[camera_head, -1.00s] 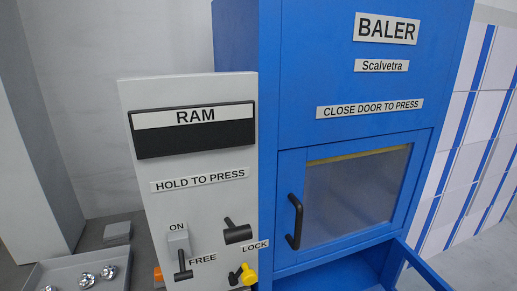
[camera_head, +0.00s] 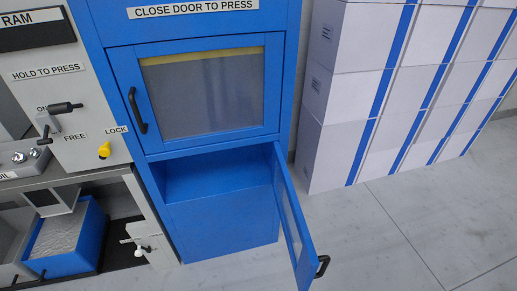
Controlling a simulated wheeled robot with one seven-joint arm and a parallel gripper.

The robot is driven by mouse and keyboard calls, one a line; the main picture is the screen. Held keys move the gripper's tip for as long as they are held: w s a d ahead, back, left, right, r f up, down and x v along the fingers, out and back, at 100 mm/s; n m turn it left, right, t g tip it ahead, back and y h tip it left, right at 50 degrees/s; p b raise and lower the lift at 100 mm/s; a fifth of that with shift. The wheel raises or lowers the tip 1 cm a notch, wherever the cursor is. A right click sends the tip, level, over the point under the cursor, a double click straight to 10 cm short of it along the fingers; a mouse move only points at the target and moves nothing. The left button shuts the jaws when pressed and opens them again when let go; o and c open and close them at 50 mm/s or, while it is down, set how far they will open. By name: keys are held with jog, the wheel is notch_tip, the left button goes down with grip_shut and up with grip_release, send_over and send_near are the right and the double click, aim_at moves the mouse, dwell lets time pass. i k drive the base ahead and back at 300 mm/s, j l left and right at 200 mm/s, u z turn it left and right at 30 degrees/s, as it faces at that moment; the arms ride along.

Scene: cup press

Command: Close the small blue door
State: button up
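The small blue door (camera_head: 289,217) is hinged at the right side of the lower opening of the blue baler and stands swung wide open toward me. It has a window panel and a black handle (camera_head: 322,266) near its free edge. The lower compartment (camera_head: 218,172) behind it is open and looks empty. Above it, a larger blue windowed door (camera_head: 205,90) with a black handle on its left is shut. My gripper is not in view.
A grey control panel (camera_head: 92,110) with levers and a yellow knob stands left of the baler. Below it, a blue bin (camera_head: 68,240) sits on an open shelf. White blue-strapped stacks (camera_head: 370,90) stand at the right. The floor (camera_head: 400,230) in front of them is clear.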

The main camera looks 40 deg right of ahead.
aim_at(305, 267)
jog(key=k+l, duration=0.2)
jog(key=l, duration=0.2)
jog(key=k+l+u, duration=0.15)
jog(key=l, duration=0.25)
jog(key=k+l, duration=0.25)
jog(key=k+l+u, duration=0.1)
jog(key=k+l, duration=0.15)
jog(key=l, duration=0.2)
